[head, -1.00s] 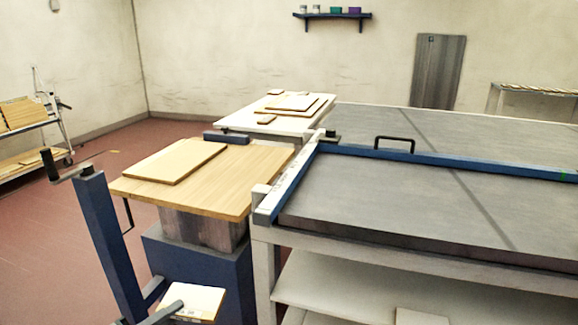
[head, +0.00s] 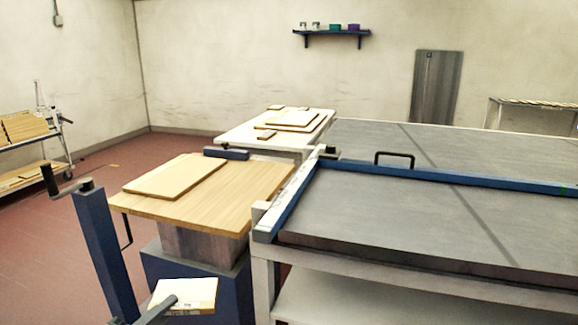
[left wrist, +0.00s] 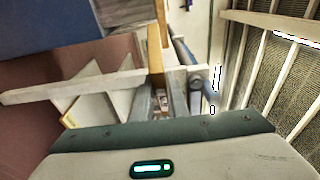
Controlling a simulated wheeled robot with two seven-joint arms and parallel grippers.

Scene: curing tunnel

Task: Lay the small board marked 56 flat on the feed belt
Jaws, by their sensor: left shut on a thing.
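A small pale board (head: 190,293) shows at the bottom of the head view, roughly flat, low in front of the wooden-topped stand. Its number cannot be read. My left gripper (head: 166,306) is shut on its near left edge. In the left wrist view my left gripper's fingers (left wrist: 163,103) are close together, with a tan strip, perhaps the board edge-on (left wrist: 156,50), extending beyond them. The wide dark grey surface at the right, with dark seam lines, appears to be the feed belt (head: 400,220). The held board is apart from it, to its lower left. My right gripper is out of view.
A wooden-topped stand (head: 255,180) with a larger board (head: 175,176) and a blue crank post (head: 105,250) stands left of the belt. A blue rail (head: 450,175) with a black handle crosses the belt. A white table (head: 235,130) with several boards stands behind.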

